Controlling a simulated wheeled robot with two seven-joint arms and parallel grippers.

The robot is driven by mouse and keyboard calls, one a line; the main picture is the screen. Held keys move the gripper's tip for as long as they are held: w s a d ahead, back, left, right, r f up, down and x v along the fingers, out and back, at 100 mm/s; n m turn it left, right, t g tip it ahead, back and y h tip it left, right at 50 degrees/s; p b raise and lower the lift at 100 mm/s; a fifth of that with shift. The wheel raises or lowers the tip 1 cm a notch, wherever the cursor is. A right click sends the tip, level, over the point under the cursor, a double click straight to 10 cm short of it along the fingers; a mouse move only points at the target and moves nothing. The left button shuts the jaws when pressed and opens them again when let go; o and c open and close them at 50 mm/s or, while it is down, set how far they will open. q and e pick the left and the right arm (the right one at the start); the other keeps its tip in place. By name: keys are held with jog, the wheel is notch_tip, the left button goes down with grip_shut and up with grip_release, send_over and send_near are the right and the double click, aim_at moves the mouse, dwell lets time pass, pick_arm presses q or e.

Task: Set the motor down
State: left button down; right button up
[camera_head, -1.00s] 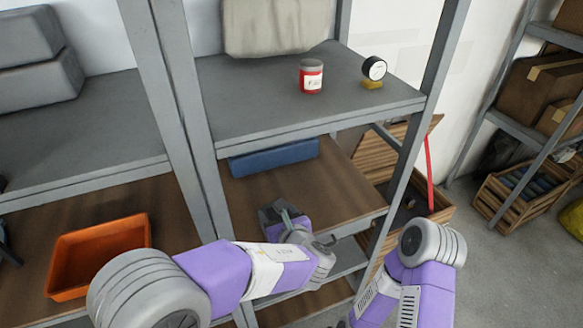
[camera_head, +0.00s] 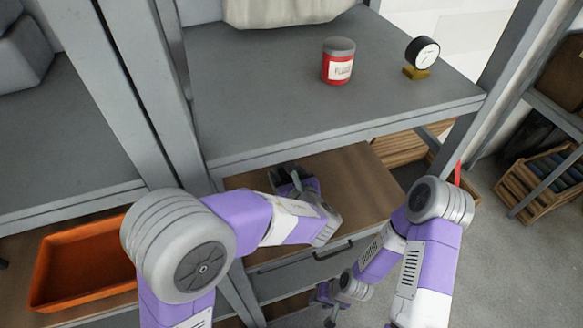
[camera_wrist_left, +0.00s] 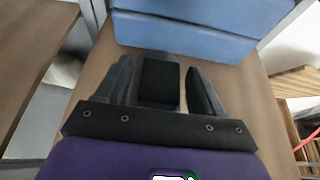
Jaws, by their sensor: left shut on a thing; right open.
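The motor (camera_wrist_left: 159,82) is a dark, blocky thing between the two black fingers of my left gripper (camera_wrist_left: 158,68) in the left wrist view. The gripper is shut on it. In the head view my left gripper (camera_head: 291,180) reaches under the grey upper shelf, over the brown wooden surface (camera_head: 350,185). I cannot tell whether the motor touches the wood; the gripper hides its underside. My right gripper (camera_head: 330,302) hangs low at the bottom of the head view, open, away from the shelf.
A blue box (camera_wrist_left: 190,38) lies ahead of my left gripper. The grey shelf (camera_head: 260,95) overhead carries a red-labelled can (camera_head: 338,62) and a round gauge (camera_head: 422,54). Shelf posts stand at both sides. An orange tray (camera_head: 80,265) is at left. Wood right of the gripper is bare.

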pick_arm(q)
jog(key=shift+w+f+b, duration=0.15)
jog(key=shift+f+b, duration=0.7)
jog(key=shift+f, duration=2.05)
jog(key=shift+f, duration=0.15)
jog(key=shift+c, duration=0.7)
grip_release()
jog(key=shift+f, duration=0.15)
jog(key=shift+r, duration=0.25)
jog(key=p+v, duration=0.2)
jog(key=v, duration=1)
